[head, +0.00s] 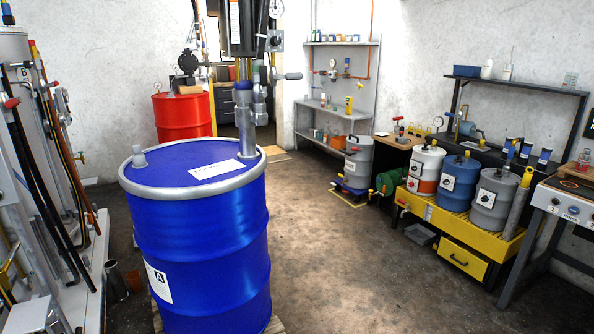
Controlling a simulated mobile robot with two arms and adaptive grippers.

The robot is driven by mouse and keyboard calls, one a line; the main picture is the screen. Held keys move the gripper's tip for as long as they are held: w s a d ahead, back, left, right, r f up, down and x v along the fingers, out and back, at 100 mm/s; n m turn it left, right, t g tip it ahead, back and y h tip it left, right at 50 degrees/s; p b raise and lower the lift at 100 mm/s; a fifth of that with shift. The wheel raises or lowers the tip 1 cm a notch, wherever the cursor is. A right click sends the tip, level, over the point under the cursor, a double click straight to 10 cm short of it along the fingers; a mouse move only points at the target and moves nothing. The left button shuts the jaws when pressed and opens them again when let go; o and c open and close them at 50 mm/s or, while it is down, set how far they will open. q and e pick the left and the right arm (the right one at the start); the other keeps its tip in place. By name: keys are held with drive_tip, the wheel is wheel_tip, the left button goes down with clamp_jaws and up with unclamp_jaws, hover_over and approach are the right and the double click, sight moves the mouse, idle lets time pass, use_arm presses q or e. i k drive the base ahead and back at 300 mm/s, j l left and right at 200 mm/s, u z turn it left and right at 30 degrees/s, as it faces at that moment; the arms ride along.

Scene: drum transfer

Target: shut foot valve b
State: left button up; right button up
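A large blue drum (197,250) with a grey rim stands at front left, with a label marked A on its side. A grey metal lance (246,130) goes down into its lid from a black pump unit (241,25) at the top. A red drum (183,117) stands behind it with a black fitting on top. I cannot make out a part marked foot valve b, nor whether any valve is open or shut. Neither of my grippers is in view.
A rack with hoses and red handles (11,102) stands at far left. Several small drums stand on a yellow stand (452,222) at right, beside a grey work table (568,203). Shelves (340,43) line the back wall. The brown floor (365,270) in the middle is clear.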

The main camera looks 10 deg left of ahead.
sight(90, 217)
drive_tip(key=i+l+z, duration=0.2)
drive_tip(key=i+z, duration=0.15)
drive_tip(key=i, duration=0.35)
drive_tip(key=i+z, duration=0.4)
drive_tip(key=i, duration=0.35)
drive_tip(key=i+j+z, duration=0.35)
drive_tip(key=i, duration=0.35)
drive_tip(key=i+l+u, duration=0.1)
drive_tip(key=i+u, duration=0.15)
drive_tip(key=i, duration=0.25)
drive_tip(key=i+l+u, duration=0.25)
drive_tip(key=i, duration=0.25)
drive_tip(key=i+j+u, duration=0.25)
drive_tip(key=u, duration=0.15)
drive_tip(key=i+u, duration=1.45)
drive_tip(key=i, duration=0.55)
drive_tip(key=i+l+u, duration=0.2)
drive_tip(key=i, duration=0.6)
